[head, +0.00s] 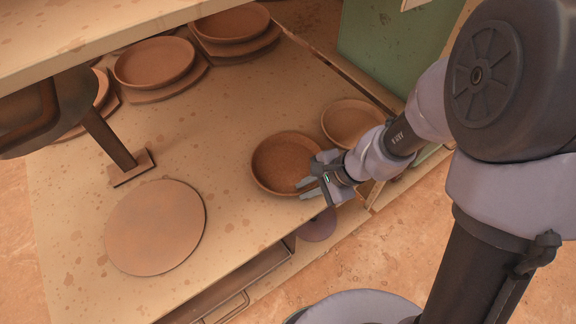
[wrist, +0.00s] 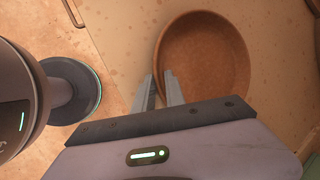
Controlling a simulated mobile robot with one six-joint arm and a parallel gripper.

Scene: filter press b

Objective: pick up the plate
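A round brown plate (head: 284,158) with a raised rim lies on the worktop near its front edge. It also shows in the wrist view (wrist: 208,50). My gripper (head: 307,188) is at the plate's near right rim. In the wrist view, its two fingers (wrist: 160,82) are spread with a gap between them. The left finger is outside the rim and the right finger overlaps the rim's edge. I cannot tell whether either finger touches the plate. A second similar plate (head: 351,121) lies to the right, partly behind my arm.
A flat round disc (head: 155,227) lies on the worktop (head: 235,222) at the left, near a dark post on a square foot (head: 131,168). Several dishes (head: 154,62) stand on boards at the back. A shelf (head: 95,25) overhangs the upper left. A green panel (head: 395,45) stands behind.

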